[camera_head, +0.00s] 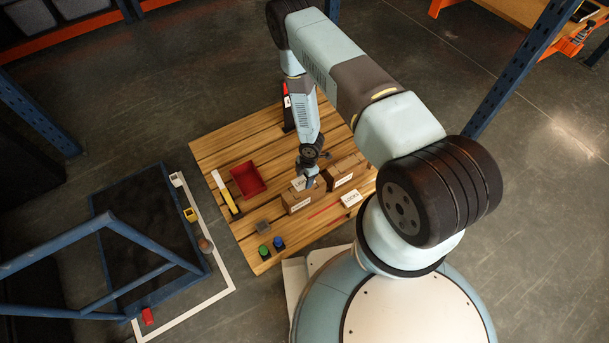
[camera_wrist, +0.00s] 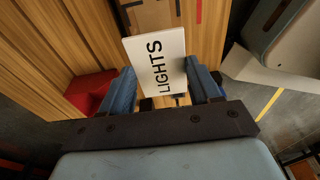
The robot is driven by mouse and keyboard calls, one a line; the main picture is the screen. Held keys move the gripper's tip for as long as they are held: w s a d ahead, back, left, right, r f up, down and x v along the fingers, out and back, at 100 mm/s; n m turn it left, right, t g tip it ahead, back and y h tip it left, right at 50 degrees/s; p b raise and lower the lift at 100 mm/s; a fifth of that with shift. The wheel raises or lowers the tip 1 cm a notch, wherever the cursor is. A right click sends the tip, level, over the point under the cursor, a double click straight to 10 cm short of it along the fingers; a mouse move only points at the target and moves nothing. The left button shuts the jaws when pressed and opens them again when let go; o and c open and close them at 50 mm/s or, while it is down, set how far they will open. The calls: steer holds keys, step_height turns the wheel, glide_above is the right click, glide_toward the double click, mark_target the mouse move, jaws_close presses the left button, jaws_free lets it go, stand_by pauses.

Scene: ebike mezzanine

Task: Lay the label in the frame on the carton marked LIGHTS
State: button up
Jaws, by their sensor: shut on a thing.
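My gripper (camera_head: 308,172) is above the wooden pallet, over a brown carton (camera_head: 298,204). In the wrist view my gripper (camera_wrist: 165,88) is shut on a white label (camera_wrist: 155,58) with LIGHTS in black letters. The label stands out past the fingers and is turned a little. It also shows as a small white patch in the head view (camera_head: 299,183), close over the carton's top; I cannot tell whether it touches. A second carton (camera_head: 347,176) stands just to the right. Both cartons have white front markings too small to read. The frame on the carton cannot be made out.
A white label reading LOCKS (camera_head: 351,198) lies at the pallet's right. A red bin (camera_head: 248,179) is left of the cartons. Green (camera_head: 264,252) and blue (camera_head: 279,243) round items and a grey block (camera_head: 263,226) sit near the front edge. The pallet's back left is clear.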

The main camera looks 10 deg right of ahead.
mark_target(305, 180)
steer(key=shift+f, duration=2.55)
steer(key=o, duration=1.1)
steer(key=shift+r, duration=0.15)
steer(key=shift+d+r, duration=0.1)
steer(key=shift+r, duration=3.25)
